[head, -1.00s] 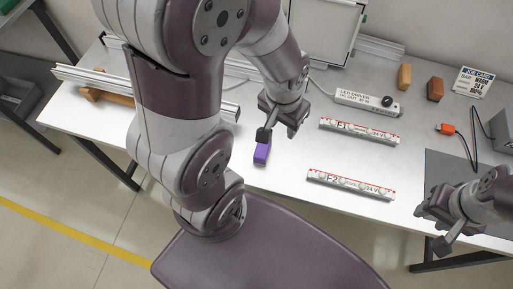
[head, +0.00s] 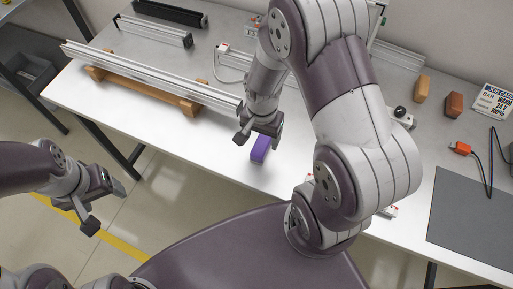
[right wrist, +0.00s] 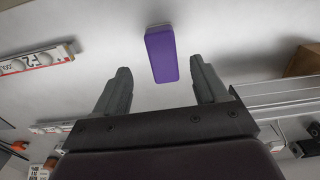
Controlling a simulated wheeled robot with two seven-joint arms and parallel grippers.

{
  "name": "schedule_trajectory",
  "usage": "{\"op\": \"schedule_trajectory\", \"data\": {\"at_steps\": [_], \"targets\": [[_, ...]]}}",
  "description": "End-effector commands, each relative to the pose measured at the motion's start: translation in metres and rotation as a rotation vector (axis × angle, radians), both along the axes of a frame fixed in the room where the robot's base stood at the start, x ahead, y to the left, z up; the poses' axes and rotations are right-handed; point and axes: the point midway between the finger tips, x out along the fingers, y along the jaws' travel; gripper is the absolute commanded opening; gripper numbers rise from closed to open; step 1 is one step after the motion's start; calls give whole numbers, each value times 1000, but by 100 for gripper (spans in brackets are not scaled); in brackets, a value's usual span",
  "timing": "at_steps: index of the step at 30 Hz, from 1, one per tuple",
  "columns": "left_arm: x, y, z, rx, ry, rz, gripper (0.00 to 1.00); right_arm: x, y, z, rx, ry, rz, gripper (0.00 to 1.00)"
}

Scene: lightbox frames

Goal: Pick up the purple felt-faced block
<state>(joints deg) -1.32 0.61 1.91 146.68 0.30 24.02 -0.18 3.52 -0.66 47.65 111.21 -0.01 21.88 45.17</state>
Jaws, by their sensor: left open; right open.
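The purple block (head: 260,148) lies on the white table near its front edge. The fingers of the right gripper (right wrist: 160,68) show apart, with nothing held. My left gripper (head: 103,207) is open and empty, out over the floor left of the table.
A long metal rail (head: 150,78) on wooden supports (head: 187,105) lies left of the block. My right arm covers the table to the right. An orange block (head: 422,88), a brown block (head: 453,104) and a grey mat (head: 470,220) are farther right. A labelled strip (right wrist: 35,60) shows in the wrist view.

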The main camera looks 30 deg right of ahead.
Motion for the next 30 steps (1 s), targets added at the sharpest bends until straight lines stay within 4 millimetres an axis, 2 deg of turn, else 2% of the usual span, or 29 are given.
{"op": "schedule_trajectory", "data": {"at_steps": [5,12,19,20,24,25,30], "targets": [[0,0,2,0,0,0,73,1,-1,-21,0,3,2,72],[0,0,5,0,0,0,73,8,-2,-62,0,1,3,72],[0,0,5,0,0,0,73,9,-2,-66,0,-1,3,72],[0,0,5,0,0,0,73,9,-2,-66,0,-1,4,69],[0,0,5,0,0,0,73,9,-2,-66,0,-1,4,24],[0,0,5,0,0,0,73,9,-2,-66,0,-1,4,15],[0,0,5,0,0,0,73,9,-2,-66,0,-1,4,15]]}}
